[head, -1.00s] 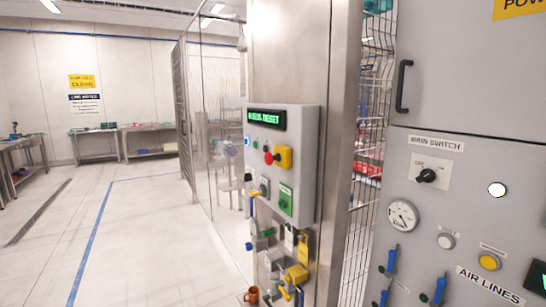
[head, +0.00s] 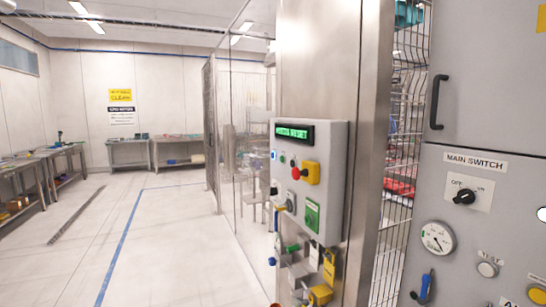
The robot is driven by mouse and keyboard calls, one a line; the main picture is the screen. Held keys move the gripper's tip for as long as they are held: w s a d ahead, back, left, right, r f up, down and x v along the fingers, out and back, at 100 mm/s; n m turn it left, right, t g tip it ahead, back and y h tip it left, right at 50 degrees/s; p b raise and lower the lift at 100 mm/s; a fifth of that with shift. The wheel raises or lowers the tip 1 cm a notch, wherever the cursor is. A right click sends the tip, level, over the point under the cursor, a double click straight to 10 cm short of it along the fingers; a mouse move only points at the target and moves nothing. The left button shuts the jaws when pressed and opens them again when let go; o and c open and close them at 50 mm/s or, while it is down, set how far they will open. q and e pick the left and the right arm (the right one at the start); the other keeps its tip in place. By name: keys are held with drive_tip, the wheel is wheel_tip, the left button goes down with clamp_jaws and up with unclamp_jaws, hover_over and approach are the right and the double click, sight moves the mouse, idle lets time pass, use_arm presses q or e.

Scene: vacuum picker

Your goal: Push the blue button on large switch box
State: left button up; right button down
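The large switch box (head: 333,170) is a grey box fixed to the steel post, right of the picture's middle. Its front bears a green-lit display (head: 294,132). A small blue-and-white lit button (head: 274,154) shows at the left edge of its front. A small green button (head: 283,158), a red knob (head: 297,173) beside a yellow block, and a green panel (head: 312,214) lie to its right and below. The front is seen at a steep angle, so the small buttons are hard to make out. Neither of my grippers is in view.
A grey cabinet (head: 470,110) with a main switch (head: 464,196), a gauge and a black handle stands close at the right. A glass and mesh partition runs behind. Open floor (head: 140,250) lies to the left, with workbenches farther off.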

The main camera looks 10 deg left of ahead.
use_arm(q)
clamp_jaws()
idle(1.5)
